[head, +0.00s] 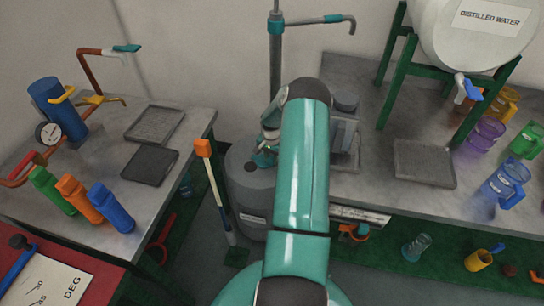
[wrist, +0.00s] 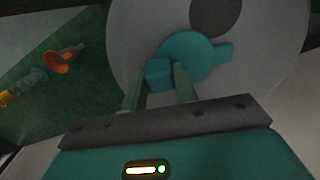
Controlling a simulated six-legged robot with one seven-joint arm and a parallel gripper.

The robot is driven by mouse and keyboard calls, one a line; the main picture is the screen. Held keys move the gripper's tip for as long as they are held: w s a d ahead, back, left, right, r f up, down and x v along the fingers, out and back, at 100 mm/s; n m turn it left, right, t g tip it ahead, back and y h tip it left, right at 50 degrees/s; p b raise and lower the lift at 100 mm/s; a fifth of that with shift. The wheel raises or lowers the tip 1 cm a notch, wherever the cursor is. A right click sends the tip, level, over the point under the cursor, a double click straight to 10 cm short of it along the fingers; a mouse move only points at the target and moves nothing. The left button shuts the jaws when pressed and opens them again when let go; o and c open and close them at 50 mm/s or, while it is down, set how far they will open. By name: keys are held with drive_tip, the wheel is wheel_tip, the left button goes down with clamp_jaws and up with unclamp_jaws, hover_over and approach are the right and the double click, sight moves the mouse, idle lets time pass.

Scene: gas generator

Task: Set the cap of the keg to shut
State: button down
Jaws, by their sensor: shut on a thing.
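The keg (head: 250,187) is a grey cylinder standing on the floor between the two tables. Its pale round top (wrist: 265,70) fills much of the wrist view. On the top lies the teal cap (wrist: 190,55), a flat disc with a tab to the right and a block at its lower left. A dark round patch (wrist: 215,14) lies beside and partly under the cap's upper edge; I cannot tell if it is an opening. My gripper (wrist: 161,82) is shut on the cap's block, a finger on each side. In the head view my arm hides part of the keg top.
A long-handled tool with an orange grip (head: 203,148) stands just left of the keg. The right table (head: 375,170) and left table (head: 190,150) flank it. A teal-armed post (head: 276,60) rises behind.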

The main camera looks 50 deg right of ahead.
drive_tip(key=a+m, duration=0.2)
drive_tip(key=m, duration=0.1)
drive_tip(key=shift+a, duration=0.3)
drive_tip(key=a+m, duration=0.1)
drive_tip(key=m, duration=0.1)
drive_tip(key=a+m, duration=0.1)
drive_tip(key=m, duration=0.1)
drive_tip(key=shift+w+a, duration=0.25)
drive_tip(key=shift+w, duration=0.05)
drive_tip(key=a+m, duration=0.1)
drive_tip(key=w+a+m, duration=0.1)
drive_tip(key=m, duration=0.1)
drive_tip(key=shift+w+a+m, duration=0.2)
drive_tip(key=shift+w+m, duration=0.05)
drive_tip(key=shift+m, duration=0.05)
drive_tip(key=w+m, duration=0.1)
drive_tip(key=w+a+m, duration=0.1)
drive_tip(key=m, duration=0.1)
drive_tip(key=shift+a+m, duration=0.3)
drive_tip(key=shift+w+a, duration=0.25)
drive_tip(key=shift+w, duration=0.35)
drive_tip(key=c, duration=1.1)
unclamp_jaws()
drive_tip(key=shift+s, duration=0.1)
